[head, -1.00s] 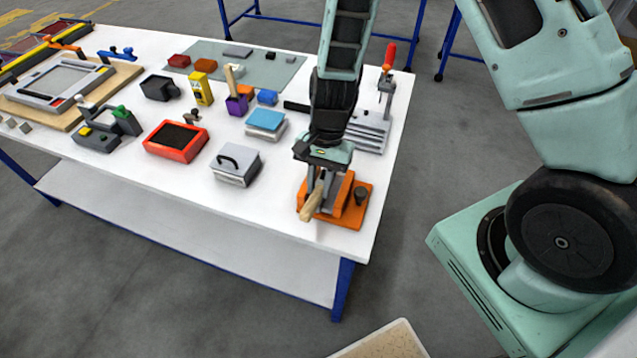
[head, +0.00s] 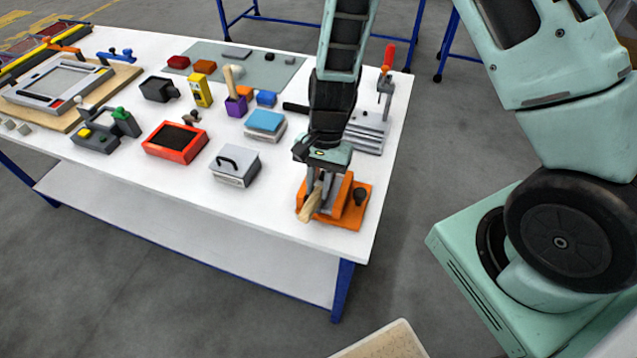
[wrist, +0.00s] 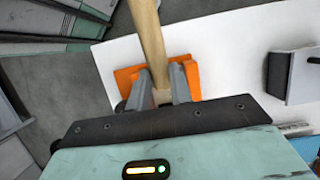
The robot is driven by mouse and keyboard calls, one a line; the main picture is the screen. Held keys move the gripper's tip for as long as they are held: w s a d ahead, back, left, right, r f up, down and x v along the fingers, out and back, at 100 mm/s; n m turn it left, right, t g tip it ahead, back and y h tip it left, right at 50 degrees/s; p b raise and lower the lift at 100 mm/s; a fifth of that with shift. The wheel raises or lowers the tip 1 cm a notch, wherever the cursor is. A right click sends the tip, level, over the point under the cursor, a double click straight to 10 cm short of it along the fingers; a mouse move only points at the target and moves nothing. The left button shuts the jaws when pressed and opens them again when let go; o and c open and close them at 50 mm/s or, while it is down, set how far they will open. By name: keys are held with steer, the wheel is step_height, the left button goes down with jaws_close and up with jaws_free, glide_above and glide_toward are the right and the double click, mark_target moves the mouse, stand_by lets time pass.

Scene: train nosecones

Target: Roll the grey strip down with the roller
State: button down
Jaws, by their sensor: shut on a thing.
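The roller's pale wooden handle (head: 308,208) points toward the table's front edge, at an orange stand (head: 352,217) on the front right corner. My gripper (head: 319,188) points down over the stand and is shut on the handle. In the wrist view, the handle (wrist: 148,38) runs up from between my two grey fingers (wrist: 160,86), with the orange stand (wrist: 192,72) around and behind them. The roller's head is hidden. A flat grey piece (head: 236,53), perhaps the grey strip, lies on the grey-green mat at the back; I cannot tell for sure.
Left of the stand are a grey box with a handle (head: 234,167), a red tray with a dark inside (head: 175,140) and a blue-topped block (head: 265,122). A red-handled clamp device (head: 386,85) stands behind my arm. Bare white table lies in front of the grey box.

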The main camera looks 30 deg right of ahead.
mark_target(323, 174)
steer(key=shift+d, duration=0.15)
steer(key=shift+w+d, duration=0.25)
steer(key=shift+w, duration=0.1)
steer(key=shift+w+d+p, duration=0.2)
steer(key=shift+p, duration=0.1)
stand_by(0.9)
steer(key=shift+w+d, duration=0.2)
steer(key=shift+w, duration=0.05)
steer(key=shift+d, duration=0.1)
stand_by(1.4)
steer(key=shift+w+d, duration=0.25)
steer(key=shift+w, duration=0.05)
steer(key=shift+w+d+p, duration=0.25)
steer(key=shift+w+p, duration=0.05)
steer(key=shift+p, duration=0.1)
stand_by(0.5)
steer(key=shift+w+d, duration=0.15)
steer(key=shift+d, duration=0.05)
stand_by(0.8)
